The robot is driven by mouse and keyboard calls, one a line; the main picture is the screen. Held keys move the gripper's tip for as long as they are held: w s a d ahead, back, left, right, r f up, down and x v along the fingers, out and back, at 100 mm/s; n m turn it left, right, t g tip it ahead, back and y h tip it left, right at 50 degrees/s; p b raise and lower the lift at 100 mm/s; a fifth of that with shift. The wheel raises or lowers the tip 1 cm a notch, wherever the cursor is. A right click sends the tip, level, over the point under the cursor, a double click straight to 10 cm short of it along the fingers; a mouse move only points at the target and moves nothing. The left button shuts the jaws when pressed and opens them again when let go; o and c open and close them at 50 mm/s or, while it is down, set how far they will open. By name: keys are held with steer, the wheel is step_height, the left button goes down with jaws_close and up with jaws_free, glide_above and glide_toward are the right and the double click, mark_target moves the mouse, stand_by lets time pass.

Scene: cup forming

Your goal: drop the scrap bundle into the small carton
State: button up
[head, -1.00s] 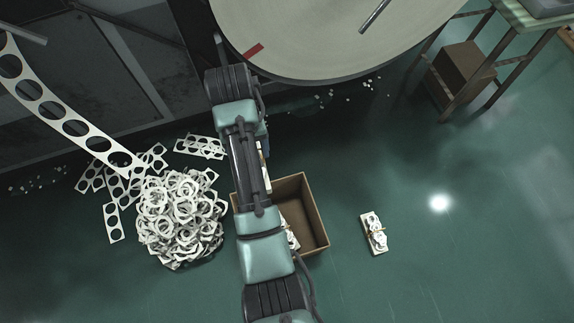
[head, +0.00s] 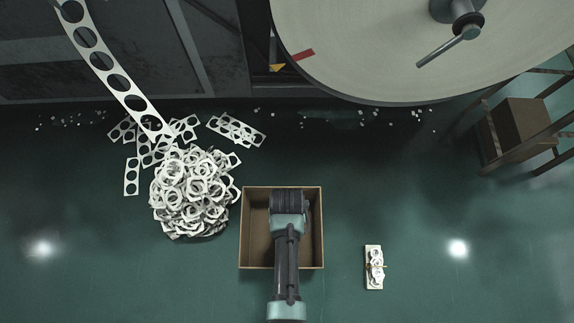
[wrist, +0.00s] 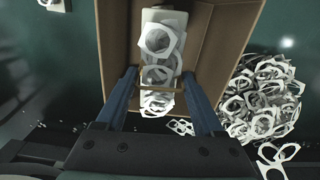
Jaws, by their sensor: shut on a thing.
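An open brown carton (head: 313,240) stands on the floor at the lower centre of the head view. My arm reaches over it, hiding its middle and my gripper. In the wrist view my gripper (wrist: 160,76) is shut on a scrap bundle (wrist: 158,62), a stack of white punched pieces with a tan band. The bundle is over the open carton (wrist: 228,35), within its walls as seen from above; its height is unclear. A second banded scrap bundle (head: 374,268) lies on the floor right of the carton and shows at the wrist view's top left (wrist: 55,5).
A heap of white scrap (head: 190,195) lies close left of the carton, with loose strips (head: 236,130) behind. A perforated strip (head: 110,70) hangs down to it. A large round table (head: 390,60) and a stand with a brown box (head: 520,130) are behind. Floor at the front right is clear.

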steer(key=shift+f+b, duration=1.65)
steer(key=shift+f, duration=0.3)
steer(key=shift+r, duration=0.1)
steer(key=o, duration=1.5)
step_height(320, 180, up, 13)
steer(key=p, duration=0.7)
steer(key=shift+p, duration=0.35)
